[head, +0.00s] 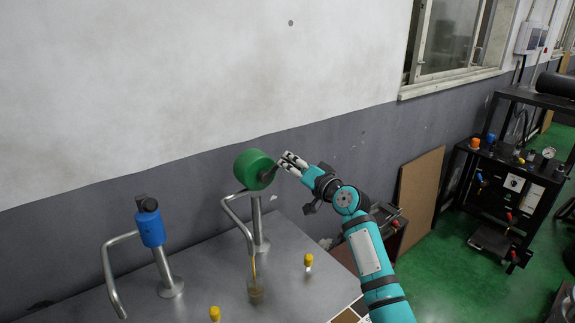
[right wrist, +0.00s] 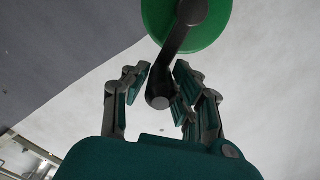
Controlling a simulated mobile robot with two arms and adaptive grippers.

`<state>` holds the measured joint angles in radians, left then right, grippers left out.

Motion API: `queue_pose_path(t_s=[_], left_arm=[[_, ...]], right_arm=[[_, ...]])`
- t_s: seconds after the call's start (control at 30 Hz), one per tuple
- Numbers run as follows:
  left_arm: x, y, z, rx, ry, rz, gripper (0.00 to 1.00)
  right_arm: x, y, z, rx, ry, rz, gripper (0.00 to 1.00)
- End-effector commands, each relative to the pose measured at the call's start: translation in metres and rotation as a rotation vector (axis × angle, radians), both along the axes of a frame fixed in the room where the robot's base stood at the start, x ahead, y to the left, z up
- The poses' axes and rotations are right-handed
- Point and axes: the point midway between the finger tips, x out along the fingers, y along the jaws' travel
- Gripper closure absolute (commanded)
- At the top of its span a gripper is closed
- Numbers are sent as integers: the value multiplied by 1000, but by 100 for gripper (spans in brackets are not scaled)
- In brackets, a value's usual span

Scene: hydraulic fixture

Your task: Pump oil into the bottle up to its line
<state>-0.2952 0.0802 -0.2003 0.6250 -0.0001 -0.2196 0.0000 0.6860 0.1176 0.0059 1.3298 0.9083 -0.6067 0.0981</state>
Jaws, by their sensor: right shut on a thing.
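The green pump (head: 253,170) stands on a post on the metal table, with a dark crank at its right side. My right gripper (head: 284,163) is at this crank. In the right wrist view its fingers (right wrist: 158,88) sit on either side of the crank's handle end (right wrist: 159,101), shut on it. The pump's bent spout (head: 237,212) points down over a small clear bottle (head: 256,291). A thin amber streak shows between spout and bottle, and the bottle holds brownish oil. Its fill line is too small to make out. My left gripper is not in view.
A blue pump (head: 150,228) with its own bent spout stands at the left of the table (head: 200,275). Small yellow-capped items (head: 308,260) stand right of the bottle and at the front edge. The grey wall is close behind. A black rack (head: 510,170) stands at far right.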

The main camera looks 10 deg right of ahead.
Motion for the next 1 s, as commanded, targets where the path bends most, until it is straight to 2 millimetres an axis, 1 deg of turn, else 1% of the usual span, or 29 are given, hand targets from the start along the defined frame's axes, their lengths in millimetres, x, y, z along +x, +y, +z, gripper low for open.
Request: queue_pose_path(t_s=[0.03,0.3,0.5,0.7,1.0], left_arm=[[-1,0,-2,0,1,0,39],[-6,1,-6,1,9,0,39],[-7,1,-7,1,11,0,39],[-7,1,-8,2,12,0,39],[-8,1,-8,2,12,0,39]], right_arm=[[1,-2,-7,37,22,-1,100],[3,-7,-22,246,108,0,100],[4,-9,-29,355,152,-1,100],[4,-10,-34,420,179,0,100],[4,-10,-37,450,192,-1,100]])
